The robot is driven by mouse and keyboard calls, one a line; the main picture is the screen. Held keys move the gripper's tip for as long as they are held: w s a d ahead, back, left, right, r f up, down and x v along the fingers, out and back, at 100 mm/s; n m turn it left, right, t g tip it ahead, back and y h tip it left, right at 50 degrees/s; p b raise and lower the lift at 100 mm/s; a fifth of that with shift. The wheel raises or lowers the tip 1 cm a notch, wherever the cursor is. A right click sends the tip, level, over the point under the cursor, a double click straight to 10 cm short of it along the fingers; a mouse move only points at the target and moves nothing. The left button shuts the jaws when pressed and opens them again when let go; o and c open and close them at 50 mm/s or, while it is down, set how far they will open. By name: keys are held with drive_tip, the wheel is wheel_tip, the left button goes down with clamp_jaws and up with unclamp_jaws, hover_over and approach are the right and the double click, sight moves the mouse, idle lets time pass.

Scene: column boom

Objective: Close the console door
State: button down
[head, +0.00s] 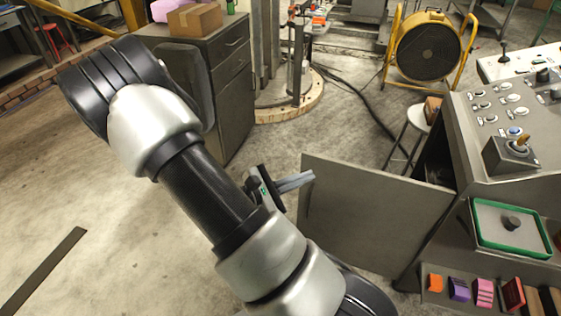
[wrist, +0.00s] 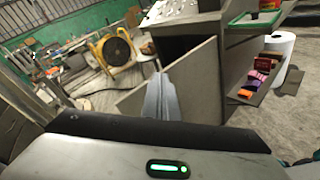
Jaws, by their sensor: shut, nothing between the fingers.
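The console door (head: 375,215) is a flat grey panel standing open, swung out from the left side of the console (head: 520,130). Behind the door's right edge the dark console opening shows. In the wrist view the door (wrist: 200,78) stands beyond my fingers, with the dark opening (wrist: 175,47) behind it. My gripper (head: 308,177) is shut and empty, its fingertips at the door's upper left edge. It also shows in the wrist view (wrist: 160,80), overlapping the door. I cannot tell whether the fingers touch the door.
A yellow fan (head: 428,48) and a white stool (head: 415,118) stand behind the door. A grey cabinet (head: 225,80) is at the back left. A shelf with small coloured blocks (head: 460,290) juts from the console's front. The floor at left is mostly clear.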

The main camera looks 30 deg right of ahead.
drive_tip(key=w+f+n+t+y+b, duration=0.2)
drive_tip(key=w+f+n+t+b, duration=0.3)
drive_tip(key=f+n+t, duration=0.85)
drive_tip(key=m+g+b, duration=0.1)
drive_tip(key=m+g, duration=0.1)
drive_tip(key=g, duration=0.2)
approach(305, 166)
drive_tip(key=shift+n+t, duration=0.25)
drive_tip(key=x, duration=0.5)
drive_tip(key=shift+d+f, duration=0.2)
drive_tip(key=shift+w+d+r, duration=0.1)
drive_tip(key=shift+w+d, duration=0.2)
drive_tip(key=shift+d, duration=0.1)
drive_tip(key=shift+w+d, duration=0.1)
